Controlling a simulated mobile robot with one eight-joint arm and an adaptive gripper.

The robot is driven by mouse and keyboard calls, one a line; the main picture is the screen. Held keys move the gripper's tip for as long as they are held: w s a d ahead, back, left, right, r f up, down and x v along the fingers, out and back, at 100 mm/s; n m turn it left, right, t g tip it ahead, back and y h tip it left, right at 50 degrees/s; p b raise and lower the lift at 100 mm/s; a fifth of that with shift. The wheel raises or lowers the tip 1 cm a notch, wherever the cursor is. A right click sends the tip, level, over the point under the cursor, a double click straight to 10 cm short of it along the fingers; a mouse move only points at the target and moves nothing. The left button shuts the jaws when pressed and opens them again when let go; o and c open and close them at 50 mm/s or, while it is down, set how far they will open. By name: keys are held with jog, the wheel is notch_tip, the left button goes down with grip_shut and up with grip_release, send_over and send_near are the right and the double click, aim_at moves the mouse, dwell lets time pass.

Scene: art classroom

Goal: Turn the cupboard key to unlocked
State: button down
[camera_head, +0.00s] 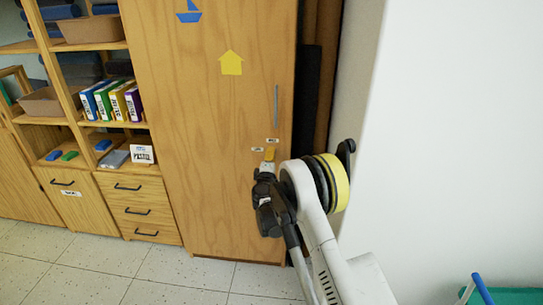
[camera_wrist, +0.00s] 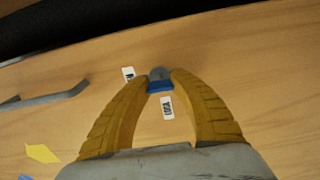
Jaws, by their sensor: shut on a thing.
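The tall wooden cupboard (camera_head: 210,130) has a closed door with a grey bar handle (camera_head: 276,105). My gripper (camera_head: 270,154) is at the right side of the door, below the handle. In the wrist view my gripper (camera_wrist: 160,83) is shut on a blue key (camera_wrist: 160,86), which sits at a round grey lock (camera_wrist: 159,73). Two small white labels are by the lock, one label (camera_wrist: 128,74) on the left and another label (camera_wrist: 167,107) beneath it. Their text is too small to read. In the head view my gripper hides the key.
Open shelves (camera_head: 85,47) with binders stand left of the cupboard, above a drawer unit (camera_head: 139,208). A white wall (camera_head: 460,130) rises on the right. A green item (camera_head: 508,296) is at the bottom right. The tiled floor (camera_head: 80,262) in front is clear.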

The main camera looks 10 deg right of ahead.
jog(key=c, duration=1.1)
grip_release()
jog(key=shift+o, duration=0.2)
jog(key=shift+s, duration=0.1)
jog(key=v, duration=1.2)
jog(key=shift+r, duration=0.15)
